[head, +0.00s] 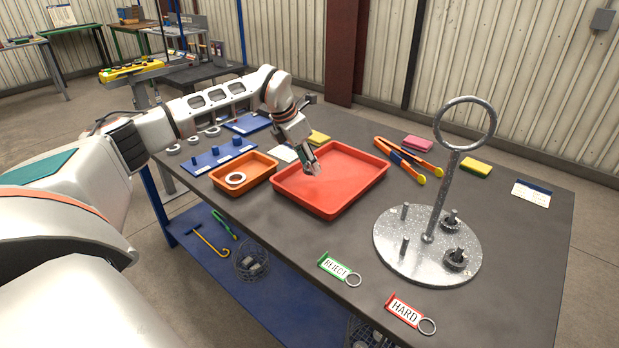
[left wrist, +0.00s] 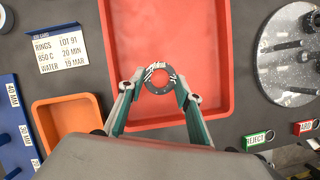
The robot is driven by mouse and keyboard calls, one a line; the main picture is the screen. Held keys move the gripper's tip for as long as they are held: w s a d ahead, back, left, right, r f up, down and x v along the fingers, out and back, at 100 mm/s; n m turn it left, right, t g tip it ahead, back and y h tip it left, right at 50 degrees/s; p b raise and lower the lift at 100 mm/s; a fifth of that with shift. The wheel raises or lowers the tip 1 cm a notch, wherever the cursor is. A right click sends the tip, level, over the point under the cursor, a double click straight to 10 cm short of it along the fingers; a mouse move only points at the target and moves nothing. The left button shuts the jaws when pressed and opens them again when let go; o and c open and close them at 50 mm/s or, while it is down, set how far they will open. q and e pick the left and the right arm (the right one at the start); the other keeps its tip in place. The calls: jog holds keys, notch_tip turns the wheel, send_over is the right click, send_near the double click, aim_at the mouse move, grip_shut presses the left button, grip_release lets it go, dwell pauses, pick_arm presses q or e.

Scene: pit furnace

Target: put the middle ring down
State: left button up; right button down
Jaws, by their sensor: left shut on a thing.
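My left gripper (head: 312,167) is over the red tray (head: 352,193) in the head view. In the left wrist view my left gripper (left wrist: 159,84) is shut on a dark grey ring (left wrist: 158,91), with one finger on each side. The ring's hole shows the red tray floor (left wrist: 180,30) beneath. The ring appears low over the tray; I cannot tell whether it touches the floor. My right gripper is not in view.
A blue board with pegs (head: 220,157) and several loose rings (head: 193,140) are at the table's left. A round metal stand (head: 400,245) is at right. REJECT (head: 335,266) and HARD (head: 404,310) tags lie in front.

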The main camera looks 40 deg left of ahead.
aim_at(306, 168)
pick_arm(q)
notch_tip(306, 168, down, 4)
jog(key=shift+f, duration=0.3)
jog(key=shift+f, duration=0.15)
jog(key=o, duration=1.2)
